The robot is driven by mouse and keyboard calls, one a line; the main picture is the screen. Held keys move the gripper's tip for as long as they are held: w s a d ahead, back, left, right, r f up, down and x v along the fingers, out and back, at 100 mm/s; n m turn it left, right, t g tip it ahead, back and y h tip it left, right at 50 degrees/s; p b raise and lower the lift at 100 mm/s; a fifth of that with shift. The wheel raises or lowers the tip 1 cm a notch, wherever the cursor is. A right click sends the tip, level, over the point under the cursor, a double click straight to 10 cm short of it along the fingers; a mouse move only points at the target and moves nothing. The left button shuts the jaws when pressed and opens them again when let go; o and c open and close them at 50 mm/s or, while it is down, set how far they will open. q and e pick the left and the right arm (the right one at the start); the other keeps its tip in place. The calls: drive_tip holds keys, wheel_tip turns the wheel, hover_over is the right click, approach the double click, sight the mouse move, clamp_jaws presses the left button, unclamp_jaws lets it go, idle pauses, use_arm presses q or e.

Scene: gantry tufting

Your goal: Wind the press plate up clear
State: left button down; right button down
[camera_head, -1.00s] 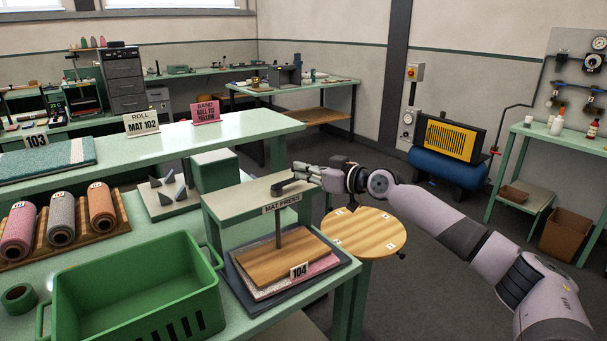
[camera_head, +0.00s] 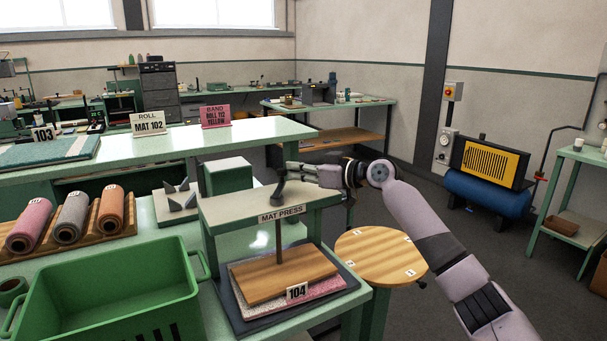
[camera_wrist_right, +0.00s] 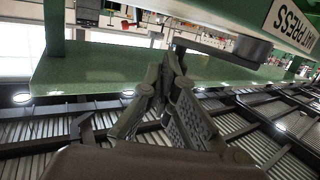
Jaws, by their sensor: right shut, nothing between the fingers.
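The mat press (camera_head: 244,203) is a green frame with a "MAT PRESS" sign. A dark screw (camera_head: 278,240) runs down from its top beam to the wooden press plate (camera_head: 262,283). The plate lies low over a pink and speckled mat (camera_head: 328,286) tagged 104; I cannot make out a gap between them. A dark crank handle (camera_head: 279,190) is on top of the beam. My right gripper (camera_head: 287,170) is shut and empty at the crank. In the right wrist view its closed fingertips (camera_wrist_right: 173,58) are close beside the crank arm (camera_wrist_right: 215,50); contact is unclear. My left gripper is out of view.
A green crate (camera_head: 110,290) stands left of the press, with rolled mats (camera_head: 72,215) behind it. A round wooden stool-like top (camera_head: 380,257) is close at the press's right, below my right arm. Open floor lies beyond.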

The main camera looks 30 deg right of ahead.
drive_tip(key=shift+w+a, duration=0.15)
drive_tip(key=shift+w, duration=0.4)
drive_tip(key=shift+w+a, duration=0.3)
drive_tip(key=shift+w, duration=0.1)
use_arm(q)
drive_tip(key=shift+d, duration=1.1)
use_arm(e)
drive_tip(key=shift+w+a, duration=0.1)
drive_tip(key=shift+w, duration=0.05)
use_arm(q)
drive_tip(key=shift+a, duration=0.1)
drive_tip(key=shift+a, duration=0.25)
